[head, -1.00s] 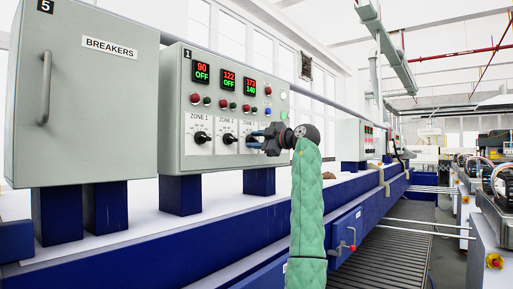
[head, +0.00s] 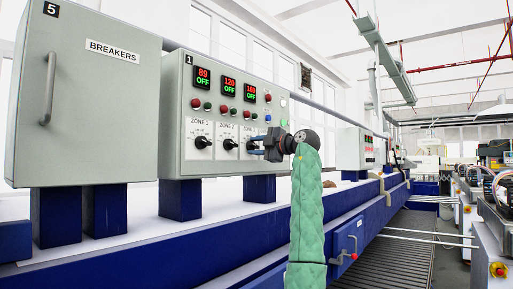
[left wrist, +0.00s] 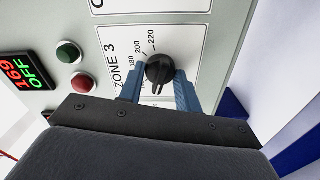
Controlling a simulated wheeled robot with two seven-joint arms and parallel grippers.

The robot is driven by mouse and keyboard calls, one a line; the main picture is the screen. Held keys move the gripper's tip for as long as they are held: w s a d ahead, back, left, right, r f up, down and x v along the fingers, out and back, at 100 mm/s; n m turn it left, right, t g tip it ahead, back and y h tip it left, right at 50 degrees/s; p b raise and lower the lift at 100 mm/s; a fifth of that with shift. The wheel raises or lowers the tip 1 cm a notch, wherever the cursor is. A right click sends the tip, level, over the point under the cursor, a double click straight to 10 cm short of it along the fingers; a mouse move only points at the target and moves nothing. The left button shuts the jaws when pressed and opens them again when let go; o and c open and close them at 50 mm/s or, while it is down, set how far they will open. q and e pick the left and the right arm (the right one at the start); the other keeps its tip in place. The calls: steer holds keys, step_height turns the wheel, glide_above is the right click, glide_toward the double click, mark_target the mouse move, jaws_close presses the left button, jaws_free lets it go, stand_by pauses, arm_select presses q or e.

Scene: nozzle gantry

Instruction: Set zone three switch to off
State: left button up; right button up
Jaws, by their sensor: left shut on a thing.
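The zone three switch (left wrist: 157,69) is a black rotary knob beside the "ZONE 3" label, with marks 180, 200 and 220 showing. My left gripper (left wrist: 160,82) has its blue fingers on both sides of the knob and is shut on it. The lower part of the dial is hidden by the gripper. The zone three display (left wrist: 23,81) reads OFF in green under a red number. In the head view my left gripper (head: 262,147) is at the right end of the knob row and covers the knob. My right gripper is not in view.
The zone 1 knob (head: 202,142) and zone 2 knob (head: 230,144) are to the left on the same grey control box (head: 172,130). A breaker cabinet (head: 90,125) stands further left. Small round buttons (head: 196,103) sit above the knobs.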

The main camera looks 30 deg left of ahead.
arm_select(q)
steer(key=o, duration=1)
steer(key=shift+c, duration=0.2)
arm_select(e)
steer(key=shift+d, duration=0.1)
arm_select(q)
steer(key=shift+d+f, duration=0.1)
steer(key=shift+d, duration=0.45)
steer(key=d+b, duration=0.1)
steer(key=d, duration=0.5)
steer(key=shift+s+d+b, duration=0.3)
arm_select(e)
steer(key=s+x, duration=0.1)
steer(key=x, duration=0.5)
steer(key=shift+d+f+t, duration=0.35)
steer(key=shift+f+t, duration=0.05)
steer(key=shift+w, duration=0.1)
